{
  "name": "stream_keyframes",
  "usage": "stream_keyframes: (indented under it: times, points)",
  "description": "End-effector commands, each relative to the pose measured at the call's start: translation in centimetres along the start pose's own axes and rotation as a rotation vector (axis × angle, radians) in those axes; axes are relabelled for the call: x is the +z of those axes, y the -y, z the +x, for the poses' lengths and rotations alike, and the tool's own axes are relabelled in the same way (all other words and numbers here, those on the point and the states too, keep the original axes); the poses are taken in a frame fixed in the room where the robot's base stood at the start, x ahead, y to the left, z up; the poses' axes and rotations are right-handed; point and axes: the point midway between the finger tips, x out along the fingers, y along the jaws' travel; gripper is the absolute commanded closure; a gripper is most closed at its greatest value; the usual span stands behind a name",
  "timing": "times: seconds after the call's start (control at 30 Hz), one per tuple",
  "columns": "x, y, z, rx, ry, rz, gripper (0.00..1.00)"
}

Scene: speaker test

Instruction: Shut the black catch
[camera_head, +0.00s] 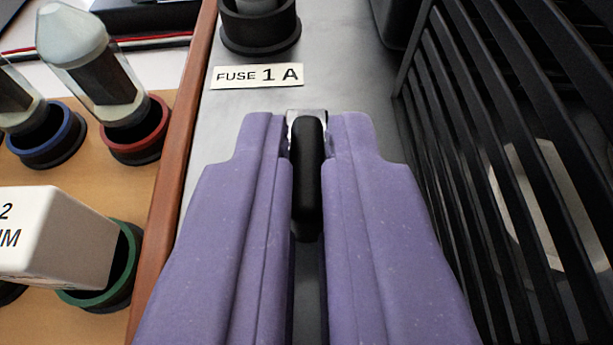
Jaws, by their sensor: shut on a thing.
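The black catch (307,185) is a narrow upright black piece in the middle of the head camera view, with a bit of bright metal at its far end. My gripper (308,135) has two purple fingers, one on each side of the catch, and is shut on it. The fingers hide the sides of the catch and much of the grey metal panel (222,125) around it. Whether the catch is open or closed I cannot tell.
A "FUSE 1 A" label (257,76) and a round black holder (260,30) lie beyond. A black slatted grille (450,120) rises close on the right. A wooden edge (180,140) runs along the left, with glass fuses (90,65), coloured sockets and a white block (50,235) beyond it.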

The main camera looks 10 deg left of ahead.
Motion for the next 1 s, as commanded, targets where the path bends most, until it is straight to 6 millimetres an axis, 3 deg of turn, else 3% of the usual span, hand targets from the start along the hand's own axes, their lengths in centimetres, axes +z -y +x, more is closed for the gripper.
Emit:
stream_keyframes:
  times: [1.0]
  points:
    - [-0.3,1.5,0.5,0.758,0.0,0.316,1.0]
